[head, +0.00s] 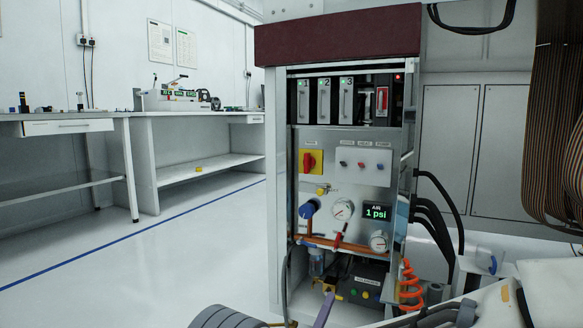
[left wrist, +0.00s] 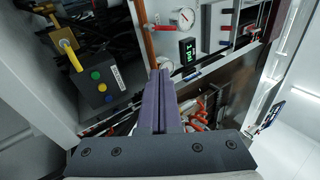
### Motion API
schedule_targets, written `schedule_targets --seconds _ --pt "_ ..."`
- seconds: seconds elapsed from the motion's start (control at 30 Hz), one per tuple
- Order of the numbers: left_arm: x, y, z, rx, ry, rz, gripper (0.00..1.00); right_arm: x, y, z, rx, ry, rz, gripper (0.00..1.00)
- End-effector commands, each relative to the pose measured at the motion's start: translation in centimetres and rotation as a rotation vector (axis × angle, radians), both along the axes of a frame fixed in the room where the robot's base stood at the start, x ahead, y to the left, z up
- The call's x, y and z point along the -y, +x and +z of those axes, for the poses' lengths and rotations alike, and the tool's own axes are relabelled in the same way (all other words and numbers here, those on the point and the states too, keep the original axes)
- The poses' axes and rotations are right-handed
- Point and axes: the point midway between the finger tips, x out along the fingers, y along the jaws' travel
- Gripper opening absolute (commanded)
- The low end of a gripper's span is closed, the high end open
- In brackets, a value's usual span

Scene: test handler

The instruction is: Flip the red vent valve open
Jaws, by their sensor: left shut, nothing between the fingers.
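The red vent valve (head: 338,238) shows as a small red lever, tilted, at the copper pipe low on the test handler's panel in the head view. It sits below the middle gauge and left of the lower gauge. My right gripper is not in view.
A display (head: 376,212) reads AIR 1 psi. A copper pipe (head: 350,247), a blue knob (head: 308,209) and a red rotary switch (head: 310,161) are close by. A button box (head: 366,289) and an orange coiled hose (head: 408,280) sit below. The floor at left is clear.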

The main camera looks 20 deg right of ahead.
Motion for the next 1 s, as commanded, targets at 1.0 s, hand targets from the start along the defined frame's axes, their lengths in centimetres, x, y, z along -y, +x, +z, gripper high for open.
schedule_targets --seconds 1.0 --pt "-1.0 1.6 17.8 -0.661 0.057 -0.041 0.0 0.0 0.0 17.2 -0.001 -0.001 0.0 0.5"
